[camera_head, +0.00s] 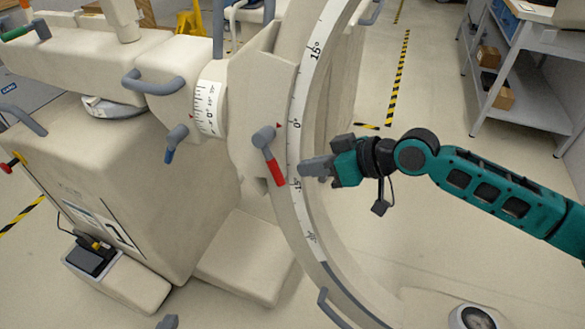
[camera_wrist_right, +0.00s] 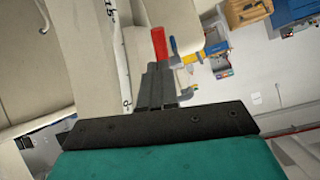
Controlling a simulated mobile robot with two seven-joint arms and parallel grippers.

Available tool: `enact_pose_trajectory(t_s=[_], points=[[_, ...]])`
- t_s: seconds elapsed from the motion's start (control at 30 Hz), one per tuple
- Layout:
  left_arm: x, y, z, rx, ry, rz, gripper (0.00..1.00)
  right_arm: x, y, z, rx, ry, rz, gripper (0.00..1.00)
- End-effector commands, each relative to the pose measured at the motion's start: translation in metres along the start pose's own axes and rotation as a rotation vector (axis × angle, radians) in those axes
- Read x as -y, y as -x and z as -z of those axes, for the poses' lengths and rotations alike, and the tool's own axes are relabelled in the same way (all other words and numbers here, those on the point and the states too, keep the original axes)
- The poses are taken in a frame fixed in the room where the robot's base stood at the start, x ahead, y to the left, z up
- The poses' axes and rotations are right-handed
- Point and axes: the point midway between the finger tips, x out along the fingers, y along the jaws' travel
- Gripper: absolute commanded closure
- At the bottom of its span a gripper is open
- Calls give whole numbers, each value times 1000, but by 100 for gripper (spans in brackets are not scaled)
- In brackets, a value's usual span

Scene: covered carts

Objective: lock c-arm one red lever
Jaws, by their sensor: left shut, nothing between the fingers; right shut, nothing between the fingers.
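The C-arm's red lever has a grey hub and a red handle (camera_head: 276,173), and hangs down, tilted slightly right, beside the graduated arc (camera_head: 313,60). My right gripper (camera_head: 304,167) is shut and empty, just right of the red handle, over the arc in the picture. In the right wrist view the red handle (camera_wrist_right: 158,42) shows just past the closed fingertips (camera_wrist_right: 153,70); I cannot tell whether they touch. Only a small grey tip of my left gripper (camera_head: 167,322) shows at the bottom edge, shut and away from the lever.
A blue-tipped lever (camera_head: 170,150) sits left on the C-arm body. Grey handles (camera_head: 152,83) stick out nearby. A grey shelf table (camera_head: 520,60) stands at the back right. Open floor (camera_head: 440,110) lies between it and the arc.

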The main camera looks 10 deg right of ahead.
Motion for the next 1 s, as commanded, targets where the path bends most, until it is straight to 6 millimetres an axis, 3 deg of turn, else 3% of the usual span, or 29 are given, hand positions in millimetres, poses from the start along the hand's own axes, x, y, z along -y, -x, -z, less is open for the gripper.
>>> enact_pose_trajectory(t_s=[0.1,0.3,0.77,1.0], points=[[0,0,0,-1,0,0,100,1,-21,1,-2,-1,2,100],[1,-1,1,-4,-1,1,100,0,-43,0,0,0,0,100],[2,-2,3,-8,-1,3,100,0,-49,0,0,1,0,100],[1,-9,-7,-8,-1,3,100,2,-55,-4,-29,-1,8,100]])
